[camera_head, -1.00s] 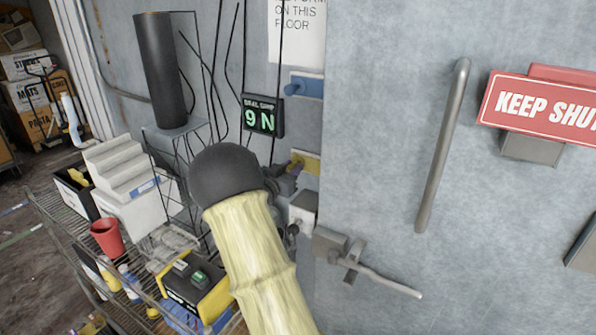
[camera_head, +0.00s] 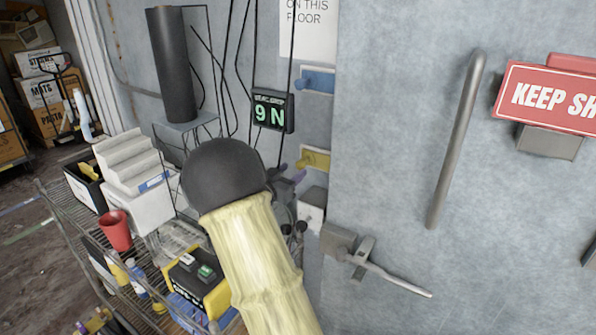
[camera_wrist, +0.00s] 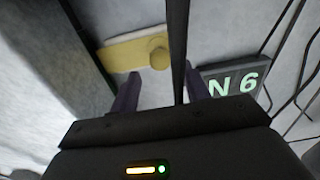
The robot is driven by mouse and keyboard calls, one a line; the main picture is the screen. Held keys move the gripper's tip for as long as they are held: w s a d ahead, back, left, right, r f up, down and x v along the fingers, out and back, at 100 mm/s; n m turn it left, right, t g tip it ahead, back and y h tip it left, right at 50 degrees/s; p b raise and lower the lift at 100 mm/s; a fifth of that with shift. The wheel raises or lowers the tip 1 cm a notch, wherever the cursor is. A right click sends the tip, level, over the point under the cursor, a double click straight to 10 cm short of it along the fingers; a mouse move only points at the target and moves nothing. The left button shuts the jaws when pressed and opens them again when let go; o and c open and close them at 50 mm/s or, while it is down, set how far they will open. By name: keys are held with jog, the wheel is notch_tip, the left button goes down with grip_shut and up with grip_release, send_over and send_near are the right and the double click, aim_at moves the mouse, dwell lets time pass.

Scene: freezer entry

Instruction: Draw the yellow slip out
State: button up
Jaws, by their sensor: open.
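The yellow slip (camera_head: 316,159) is a flat yellow piece on the grey wall beside the door edge, below a similar blue piece. In the wrist view the yellow slip (camera_wrist: 125,53) lies across the top, with a round yellow knob at its right end. My gripper (camera_head: 290,172) is just left of and below it, largely hidden behind my arm. In the wrist view my gripper (camera_wrist: 161,86) has its two purple fingers apart, with nothing seen held between them. The knob appears beyond the gap between the fingertips. Contact is not visible.
A dark cable (camera_wrist: 178,45) runs up between the fingers in the wrist view. The blue piece (camera_head: 317,80) is above. The door latch (camera_head: 350,247) and door handle (camera_head: 456,140) stick out at right. A loaded wire rack (camera_head: 70,228) stands at left.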

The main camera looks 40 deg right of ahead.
jog(key=b+v, duration=0.2)
jog(key=v, duration=1)
jog(key=shift+b, duration=0.4)
jog(key=shift+w, duration=0.1)
jog(key=a+f+n+t+y, duration=0.4)
jog(key=a+f+n+y, duration=0.5)
jog(key=a+y, duration=0.4)
jog(key=s+a+f+n+g+y, duration=0.1)
jog(key=s+f+n+g, duration=0.1)
jog(key=s, duration=0.7)
jog(key=s+a+f+n+g+y, duration=0.2)
jog(key=s+f+g, duration=0.3)
jog(key=s, duration=0.4)
jog(key=shift+s+g+y, duration=0.3)
jog(key=shift+s+g, duration=0.05)
jog(key=shift+g, duration=0.35)
